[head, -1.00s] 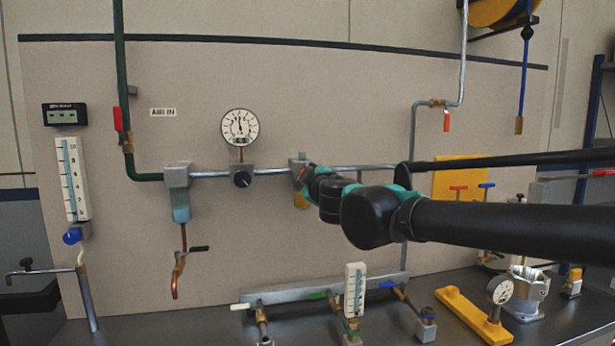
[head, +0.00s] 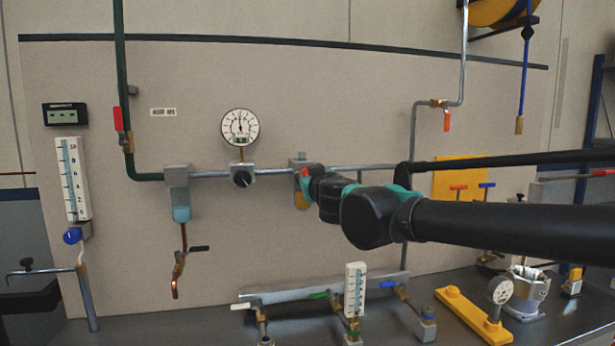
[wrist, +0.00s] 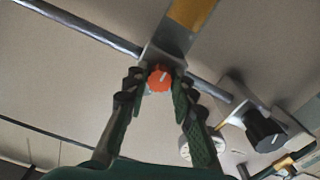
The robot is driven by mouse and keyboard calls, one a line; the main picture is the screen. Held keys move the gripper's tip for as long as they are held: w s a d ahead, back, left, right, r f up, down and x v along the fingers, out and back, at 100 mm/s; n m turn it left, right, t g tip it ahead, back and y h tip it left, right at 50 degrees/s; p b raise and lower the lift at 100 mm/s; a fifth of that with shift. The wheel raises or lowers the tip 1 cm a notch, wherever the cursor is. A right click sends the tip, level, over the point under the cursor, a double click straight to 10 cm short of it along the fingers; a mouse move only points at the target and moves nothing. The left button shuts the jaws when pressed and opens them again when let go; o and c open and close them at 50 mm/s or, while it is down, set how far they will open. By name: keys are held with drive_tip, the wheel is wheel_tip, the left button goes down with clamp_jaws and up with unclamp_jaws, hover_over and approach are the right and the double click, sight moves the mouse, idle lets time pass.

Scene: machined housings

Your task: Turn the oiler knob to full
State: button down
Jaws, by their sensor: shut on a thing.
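The oiler knob (wrist: 160,79) is small, round and orange-red with a white pointer mark, which points to the upper right in the wrist view. It sits on the oiler's grey block (wrist: 160,55), with an amber bowl (wrist: 190,12) beyond. My gripper (wrist: 159,83) has one finger on each side of the knob, closed on it. In the head view my gripper (head: 306,174) is at the oiler on the wall pipe and hides much of it. The oiler's amber bowl (head: 301,200) shows partly below the gripper.
A black regulator knob (head: 242,178) is left of the oiler, under a round dial gauge (head: 240,127). The black knob (wrist: 264,130) also shows in the wrist view. A filter with a blue bowl (head: 181,214) hangs further left. The bench below holds valves and a flow tube (head: 355,290).

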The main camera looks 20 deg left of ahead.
idle(0.5)
drive_tip(key=c, duration=1.3)
unclamp_jaws()
drive_tip(key=shift+o, duration=0.2)
drive_tip(key=v, duration=1.2)
drive_tip(key=shift+d+f, duration=0.1)
